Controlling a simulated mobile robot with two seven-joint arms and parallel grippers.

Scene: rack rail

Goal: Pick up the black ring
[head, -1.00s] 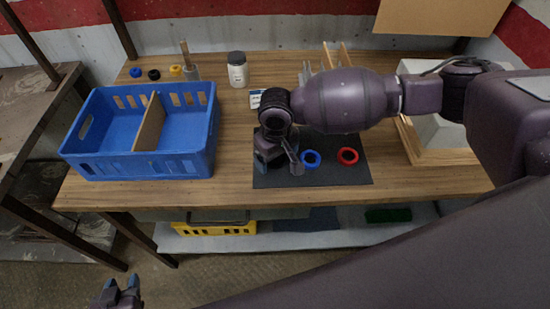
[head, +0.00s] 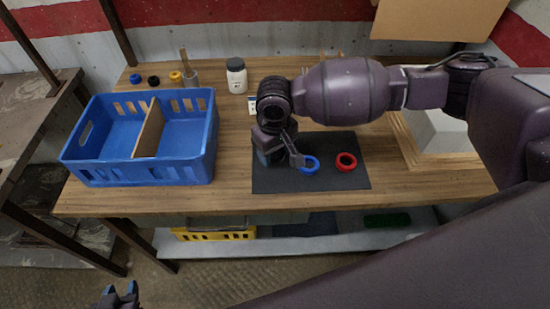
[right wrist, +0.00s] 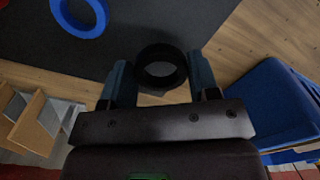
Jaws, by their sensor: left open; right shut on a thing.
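The black ring (right wrist: 160,83) shows in the right wrist view between the two fingers of my right gripper (right wrist: 160,78), which is shut on it. In the head view my right gripper (head: 281,157) is over the left part of the dark mat (head: 330,182), and the black ring is hidden there. A blue ring (head: 315,167) lies on the mat, partly covered by a finger. A red ring (head: 346,169) lies to its right. My left gripper (head: 120,292) is open and empty at the bottom left, away from the table.
A blue divided crate (head: 180,167) stands on the left of the wooden table. Small blue, black and yellow round pieces (head: 154,80) and a white jar (head: 237,75) are behind. A wooden-framed light block (head: 440,135) stands on the right.

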